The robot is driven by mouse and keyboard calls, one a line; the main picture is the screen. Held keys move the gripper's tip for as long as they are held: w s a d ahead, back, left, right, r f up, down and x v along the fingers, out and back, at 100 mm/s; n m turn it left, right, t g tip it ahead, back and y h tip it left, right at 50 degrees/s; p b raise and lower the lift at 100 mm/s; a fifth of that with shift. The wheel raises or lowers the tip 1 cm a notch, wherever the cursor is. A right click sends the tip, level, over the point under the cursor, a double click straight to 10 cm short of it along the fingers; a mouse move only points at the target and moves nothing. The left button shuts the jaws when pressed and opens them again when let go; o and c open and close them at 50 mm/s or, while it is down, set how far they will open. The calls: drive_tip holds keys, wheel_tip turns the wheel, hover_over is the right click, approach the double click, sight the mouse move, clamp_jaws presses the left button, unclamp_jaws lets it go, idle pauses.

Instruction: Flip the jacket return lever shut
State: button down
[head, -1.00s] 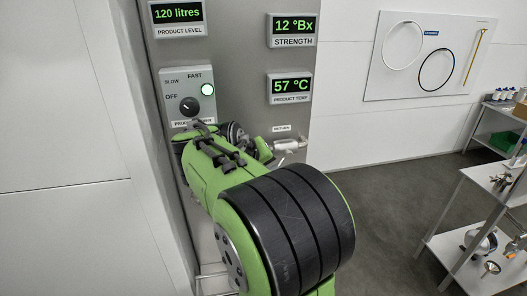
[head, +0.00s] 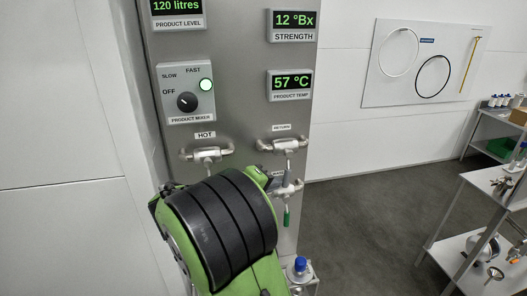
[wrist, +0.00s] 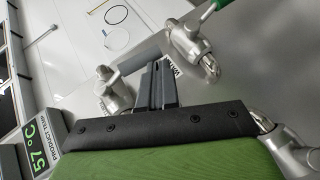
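The jacket return valve (head: 287,145) is a silver fitting under the RETURN label on the grey panel in the head view. In the wrist view a silver valve that looks like the return valve (wrist: 113,95) is just left of my fingers. My gripper (wrist: 157,72) shows there as two dark fingers close together, with nothing visible between them. I cannot tell whether they touch the lever. In the head view my green and black arm hides the fingers.
A second valve (head: 287,187) with a green lever (head: 287,216) hanging down is below the return valve. The hot valve (head: 207,154) is to the left. The mixer switch box (head: 186,93) is above it.

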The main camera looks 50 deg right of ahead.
drive_tip(key=shift+s+d+f, duration=0.3)
drive_tip(key=shift+d, duration=0.1)
idle(0.4)
